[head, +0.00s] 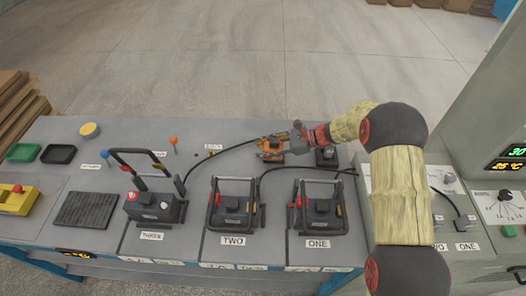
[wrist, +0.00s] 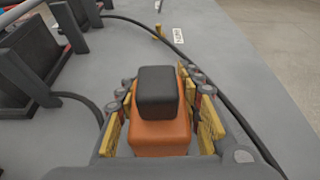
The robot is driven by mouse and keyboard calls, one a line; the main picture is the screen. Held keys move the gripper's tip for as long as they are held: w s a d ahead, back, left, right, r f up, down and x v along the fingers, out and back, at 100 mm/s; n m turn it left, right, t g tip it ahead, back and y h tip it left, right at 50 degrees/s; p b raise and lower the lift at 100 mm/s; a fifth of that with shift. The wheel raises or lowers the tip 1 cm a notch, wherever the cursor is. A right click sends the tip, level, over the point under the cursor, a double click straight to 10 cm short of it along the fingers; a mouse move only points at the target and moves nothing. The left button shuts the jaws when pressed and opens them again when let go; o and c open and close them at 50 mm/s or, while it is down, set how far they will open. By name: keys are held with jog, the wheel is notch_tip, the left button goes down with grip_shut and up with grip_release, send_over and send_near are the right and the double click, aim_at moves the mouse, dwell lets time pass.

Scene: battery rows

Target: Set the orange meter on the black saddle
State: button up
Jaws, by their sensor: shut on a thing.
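The orange meter (head: 270,152) is at the back of the bench, right of centre. In the wrist view, the orange meter (wrist: 160,137) has a dark block-like top and sits between the yellow finger pads. My gripper (head: 284,146) is shut on it; in the wrist view the gripper (wrist: 163,112) has a pad on each side of it. I cannot tell whether its underside touches the bench. A low black dish-like piece (head: 58,154), which may be the black saddle, lies at the far left beside a similar green one (head: 24,152). It is empty and well away from my gripper.
Battery units labelled THREE (head: 153,206), TWO (head: 235,205) and ONE (head: 319,207) line the front, with upright handles. Black cables cross the bench. A small black block (head: 326,157) stands right of the meter. A ribbed black mat (head: 88,210) and yellow box (head: 17,199) are at left.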

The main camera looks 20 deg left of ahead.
jog(key=shift+r, duration=0.15)
jog(key=o, duration=1.3)
jog(key=shift+w+d+r, duration=0.1)
jog(key=shift+d+r, duration=0.05)
jog(key=shift+d, duration=0.1)
jog(key=p+v, duration=0.4)
jog(key=v, duration=0.7)
jog(key=shift+d+r, duration=0.1)
jog(key=shift+d, duration=0.1)
